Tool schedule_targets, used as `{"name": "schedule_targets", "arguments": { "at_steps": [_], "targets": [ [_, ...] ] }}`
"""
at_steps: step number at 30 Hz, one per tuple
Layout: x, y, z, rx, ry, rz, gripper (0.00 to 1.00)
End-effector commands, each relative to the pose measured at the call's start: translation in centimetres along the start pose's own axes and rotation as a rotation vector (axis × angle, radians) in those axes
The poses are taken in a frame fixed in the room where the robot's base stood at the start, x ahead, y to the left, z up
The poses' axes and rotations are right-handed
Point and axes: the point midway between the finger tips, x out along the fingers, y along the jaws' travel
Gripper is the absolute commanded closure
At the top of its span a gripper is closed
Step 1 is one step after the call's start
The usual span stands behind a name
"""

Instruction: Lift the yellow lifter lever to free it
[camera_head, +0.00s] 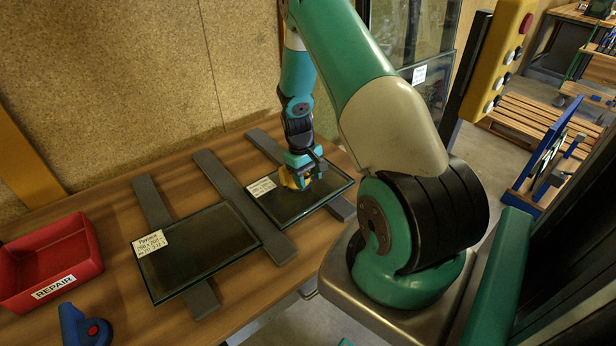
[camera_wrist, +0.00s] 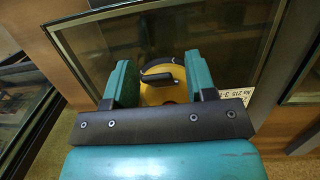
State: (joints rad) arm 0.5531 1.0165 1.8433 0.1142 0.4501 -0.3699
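The yellow lifter (camera_wrist: 177,93) is a round body with a black lever (camera_wrist: 157,78) across its top. It sits on the dark glass pane (camera_wrist: 235,45). In the head view the lifter (camera_head: 288,180) shows partly behind my gripper (camera_head: 303,181), on the right-hand pane (camera_head: 310,203). In the wrist view my gripper (camera_wrist: 161,82) has its two teal fingers apart, one on each side of the lifter and lever. I see no finger closed on the lever. Whether a finger touches the lifter's side I cannot tell.
A second labelled pane (camera_head: 200,255) lies to the left on grey strips (camera_head: 235,195) on the wooden bench. A red REPAIR bin (camera_head: 50,262) and a blue tool with a red button (camera_head: 83,325) are farther left. A cork wall (camera_head: 120,80) stands behind.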

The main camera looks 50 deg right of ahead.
Motion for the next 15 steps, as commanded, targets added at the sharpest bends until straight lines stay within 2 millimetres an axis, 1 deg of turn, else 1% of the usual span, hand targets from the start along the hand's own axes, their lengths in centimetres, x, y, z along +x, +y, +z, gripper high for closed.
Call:
{"name": "schedule_targets", "arguments": {
  "at_steps": [8, 11, 14, 15],
  "targets": [
    [-0.3, 0.0, -0.1, 0.000, 0.002, 0.000, 0.49],
    [-1.4, 0.1, -0.2, 0.000, 0.005, 0.002, 0.49],
    [-3.3, 0.1, -0.1, 0.000, 0.007, 0.002, 0.49],
    [-4.2, 0.1, -0.2, 0.000, 0.008, 0.002, 0.49]
  ]
}}
